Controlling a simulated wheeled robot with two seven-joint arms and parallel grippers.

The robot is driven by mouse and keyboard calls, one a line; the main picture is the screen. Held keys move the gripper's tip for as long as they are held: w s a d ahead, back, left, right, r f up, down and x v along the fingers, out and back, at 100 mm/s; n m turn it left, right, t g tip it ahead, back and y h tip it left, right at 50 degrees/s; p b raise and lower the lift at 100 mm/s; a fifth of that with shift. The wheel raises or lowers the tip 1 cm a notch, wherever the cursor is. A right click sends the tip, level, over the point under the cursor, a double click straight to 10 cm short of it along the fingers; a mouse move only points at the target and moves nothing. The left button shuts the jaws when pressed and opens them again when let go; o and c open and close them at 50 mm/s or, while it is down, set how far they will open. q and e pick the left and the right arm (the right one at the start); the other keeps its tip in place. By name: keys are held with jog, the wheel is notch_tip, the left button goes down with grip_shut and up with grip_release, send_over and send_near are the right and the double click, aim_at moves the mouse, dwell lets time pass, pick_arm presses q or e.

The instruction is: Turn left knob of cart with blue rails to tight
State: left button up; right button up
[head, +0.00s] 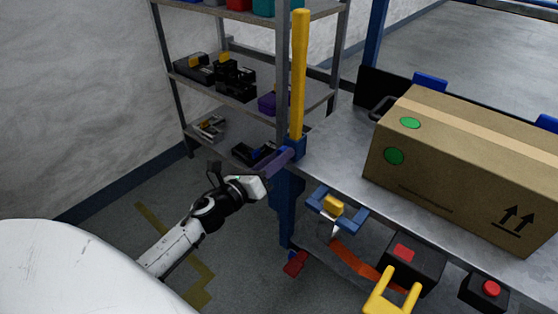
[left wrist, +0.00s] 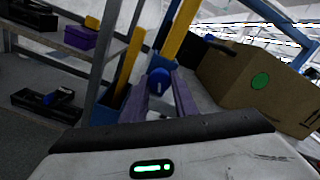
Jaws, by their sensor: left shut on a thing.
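The cart (head: 335,150) has a grey metal top, blue corner parts and a yellow upright post (head: 299,75) at its left corner. A blue knob (left wrist: 158,80) sits beside the post in the left wrist view. My left gripper (head: 286,156) reaches the corner from the left, at the foot of the post. Its purple fingers (left wrist: 160,88) stand on either side of the knob and are shut on it. In the head view the fingers and the blue bracket hide the knob. The knob's turn angle cannot be read. My right gripper is in neither view.
A cardboard box (head: 460,160) with green dots stands on the cart top. A blue bracket (head: 337,210), a yellow fork-shaped part (head: 390,295) and a red-button box (head: 486,290) are along the cart's near side. A grey shelf rack (head: 250,108) with tools stands close behind.

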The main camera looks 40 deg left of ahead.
pick_arm(q)
jog(key=shift+m+b, duration=0.4)
jog(key=shift+m, duration=0.8)
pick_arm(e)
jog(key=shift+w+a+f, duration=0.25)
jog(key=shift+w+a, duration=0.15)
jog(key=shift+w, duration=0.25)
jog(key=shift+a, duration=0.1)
pick_arm(q)
jog(key=o, duration=1.1)
jog(key=shift+c, duration=0.2)
